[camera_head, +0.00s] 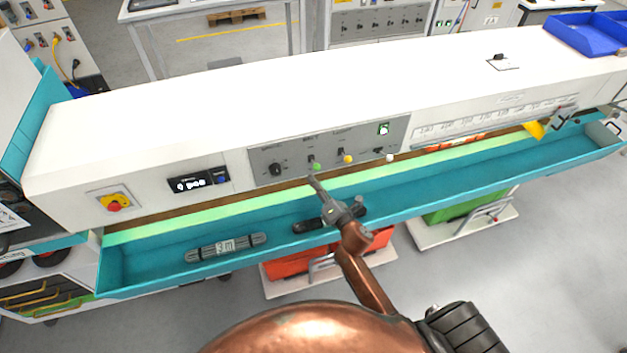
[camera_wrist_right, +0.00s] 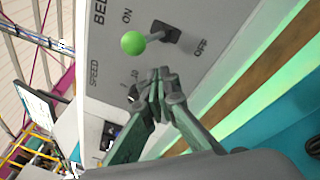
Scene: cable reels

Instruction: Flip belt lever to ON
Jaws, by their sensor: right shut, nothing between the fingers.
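The belt lever (camera_wrist_right: 150,38) has a green ball knob on a dark base, on a grey control panel (camera_head: 262,160). It also shows in the head view (camera_head: 316,165). In the right wrist view the knob lies on the ON label's side of the base, with OFF on the other side; I cannot tell the exact setting from this angle. My right gripper (camera_wrist_right: 160,82) is shut and empty, with its fingertips just below the knob in that view, apparently apart from it. In the head view my right gripper (camera_head: 312,180) reaches the panel's lower edge.
Yellow-knobbed (camera_head: 348,158) and white-knobbed (camera_head: 389,157) levers stand right of the belt lever. A dark dial (camera_head: 276,169) is at its left. A teal trough (camera_head: 150,267) below holds cable bundles (camera_head: 226,247). A red stop button (camera_head: 114,206) is far left.

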